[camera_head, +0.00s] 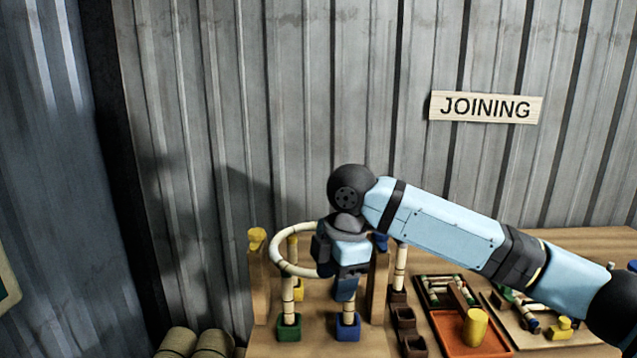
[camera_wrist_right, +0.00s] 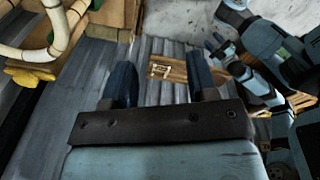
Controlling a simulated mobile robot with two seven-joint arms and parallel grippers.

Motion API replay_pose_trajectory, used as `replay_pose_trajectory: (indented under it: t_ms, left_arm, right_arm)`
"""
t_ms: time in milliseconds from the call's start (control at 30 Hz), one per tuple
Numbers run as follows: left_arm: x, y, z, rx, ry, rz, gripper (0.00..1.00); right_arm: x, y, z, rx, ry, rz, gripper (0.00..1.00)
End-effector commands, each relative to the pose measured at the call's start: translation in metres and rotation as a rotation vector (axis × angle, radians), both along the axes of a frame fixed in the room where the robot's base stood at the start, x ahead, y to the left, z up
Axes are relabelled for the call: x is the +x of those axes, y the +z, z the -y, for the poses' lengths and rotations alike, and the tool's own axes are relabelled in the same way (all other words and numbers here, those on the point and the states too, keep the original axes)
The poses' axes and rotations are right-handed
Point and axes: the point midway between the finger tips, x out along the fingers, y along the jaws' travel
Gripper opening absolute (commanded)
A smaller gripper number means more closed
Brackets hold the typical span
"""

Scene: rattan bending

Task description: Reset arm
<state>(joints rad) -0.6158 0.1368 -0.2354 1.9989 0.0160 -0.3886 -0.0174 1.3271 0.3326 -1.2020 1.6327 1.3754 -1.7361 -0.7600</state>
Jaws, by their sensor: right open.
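My right arm comes in from the right in the head view, and its gripper (camera_head: 346,292) hangs pointing down in front of the bench fixture. In the right wrist view the two dark blue fingers of the right gripper (camera_wrist_right: 163,84) stand well apart, with nothing between them. A curved pale rattan piece (camera_head: 279,233) bends around the left of this gripper in the head view; part of it is hidden behind the gripper. It also shows in the right wrist view (camera_wrist_right: 22,52), to the left of the fingers and apart from them. My left gripper is not seen.
Upright rattan poles stand in a green block (camera_head: 289,328) and a blue block (camera_head: 347,327) on the wooden bench. A wooden post (camera_head: 259,290) has a yellow top. An orange tray (camera_head: 462,343) holds a yellow cylinder (camera_head: 475,327). A JOINING sign (camera_head: 486,107) hangs on the corrugated wall.

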Motion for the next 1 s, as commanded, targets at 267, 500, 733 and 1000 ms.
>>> replay_pose_trajectory:
  t_ms: [267, 500, 733, 1000]
  left_arm:
    - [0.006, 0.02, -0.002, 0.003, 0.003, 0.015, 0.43]
    - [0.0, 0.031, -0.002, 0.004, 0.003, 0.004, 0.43]
    - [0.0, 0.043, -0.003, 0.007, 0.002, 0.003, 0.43]
    - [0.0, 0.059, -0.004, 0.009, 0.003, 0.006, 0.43]
  right_arm:
    - [-0.014, -0.063, -0.035, 0.251, -0.142, -0.013, 0.53]
    - [-0.031, -0.119, -0.056, 0.531, -0.383, -0.025, 0.53]
    - [-0.051, -0.168, -0.047, 0.753, -0.669, -0.024, 0.53]
    - [-0.09, -0.227, 0.0, 0.923, -1.03, 0.027, 0.53]
